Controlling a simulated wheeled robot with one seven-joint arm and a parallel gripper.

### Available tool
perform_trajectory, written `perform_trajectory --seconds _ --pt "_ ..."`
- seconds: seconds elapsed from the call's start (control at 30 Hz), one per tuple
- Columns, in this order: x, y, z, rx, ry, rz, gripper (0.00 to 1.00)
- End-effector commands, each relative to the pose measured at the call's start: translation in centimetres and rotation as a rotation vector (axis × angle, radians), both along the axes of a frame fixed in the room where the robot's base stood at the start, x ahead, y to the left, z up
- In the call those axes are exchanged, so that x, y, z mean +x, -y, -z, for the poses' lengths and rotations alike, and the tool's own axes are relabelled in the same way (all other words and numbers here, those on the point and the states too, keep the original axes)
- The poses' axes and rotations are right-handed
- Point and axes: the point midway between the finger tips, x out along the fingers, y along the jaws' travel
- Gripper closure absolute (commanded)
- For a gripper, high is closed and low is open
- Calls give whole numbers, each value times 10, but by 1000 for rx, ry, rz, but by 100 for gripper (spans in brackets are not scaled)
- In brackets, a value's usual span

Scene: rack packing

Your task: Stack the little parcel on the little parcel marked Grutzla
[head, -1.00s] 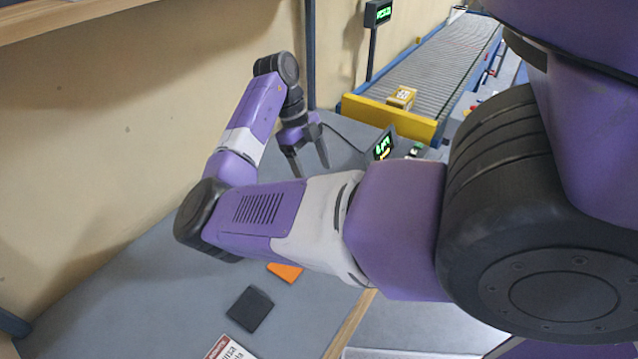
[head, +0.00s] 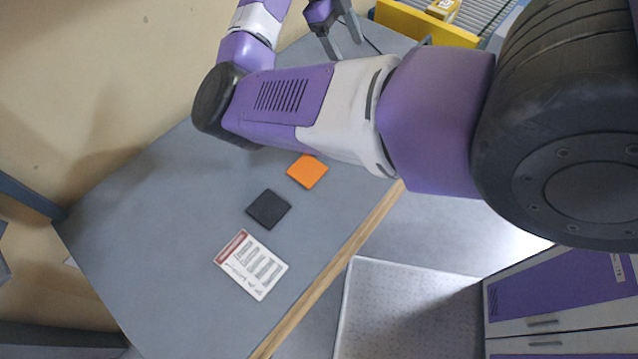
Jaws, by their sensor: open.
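My gripper (head: 343,40) is at the top of the head view, over the far end of the grey bench. Its two fingers are apart with nothing between them. A small yellow-brown parcel (head: 442,9) is at the top edge, by the yellow end of the conveyor, beyond and to the right of my gripper. It is partly cut off by the frame, and I cannot read a name on it. No second parcel shows; my arm hides part of the bench.
The grey bench (head: 150,230) holds an orange square (head: 307,171), a black square (head: 268,209) and a white printed sheet with a red header (head: 250,264). The yellow conveyor end (head: 415,22) stands beyond it. A pale textured tray-like surface (head: 400,310) and a purple-fronted cabinet (head: 560,300) are at lower right.

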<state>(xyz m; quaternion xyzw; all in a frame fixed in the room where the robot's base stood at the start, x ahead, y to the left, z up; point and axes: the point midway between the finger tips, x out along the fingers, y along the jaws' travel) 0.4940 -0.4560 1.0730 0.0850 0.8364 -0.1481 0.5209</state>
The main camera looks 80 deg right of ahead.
Motion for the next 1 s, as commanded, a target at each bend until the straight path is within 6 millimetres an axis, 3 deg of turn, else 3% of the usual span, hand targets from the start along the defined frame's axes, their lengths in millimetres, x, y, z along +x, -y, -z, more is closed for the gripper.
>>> perform_trajectory --seconds 0.2,0.47,0.73,0.87,1.0 --pt "-28 36 21 -160 -175 -312 26" --pt "-28 68 26 -309 -388 -723 26" --pt "7 72 29 -431 -607 -1178 26" --pt "30 60 36 -481 -702 -1400 26" --pt "58 35 46 -535 -793 -1641 26"
